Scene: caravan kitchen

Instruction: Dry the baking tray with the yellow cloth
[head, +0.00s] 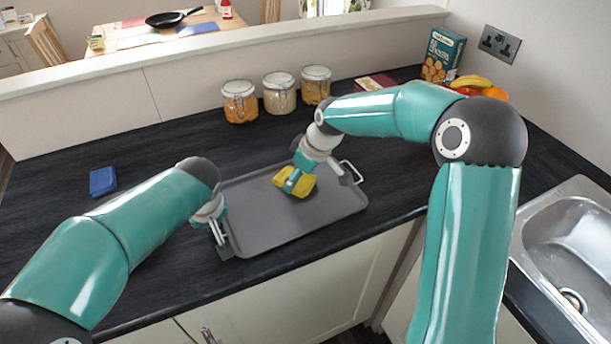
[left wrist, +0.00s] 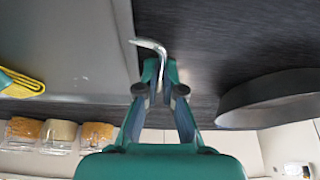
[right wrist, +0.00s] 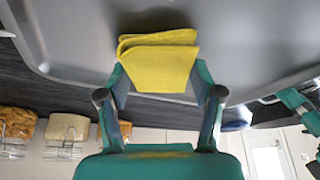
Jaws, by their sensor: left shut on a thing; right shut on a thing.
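The grey baking tray (head: 262,228) lies flat on the dark worktop, with a metal handle at each short end. My left gripper (head: 220,236) is shut on the tray's left handle; the left wrist view shows the bent metal handle (left wrist: 153,46) between the fingers. My right gripper (head: 292,182) is shut on the folded yellow cloth (head: 302,187), above the right-middle of the tray. In the right wrist view the cloth (right wrist: 160,62) is pinched between the fingers, over the tray surface (right wrist: 260,50). I cannot tell whether it touches the tray. A dark patch shows beyond the cloth there.
Several filled jars (head: 279,93) stand behind the tray. A blue block-like thing (head: 103,181) lies at the left. A carton (head: 442,55) and fruit (head: 472,83) stand at the back right. The sink (head: 575,240) is at the right. The worktop left of the tray is mostly clear.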

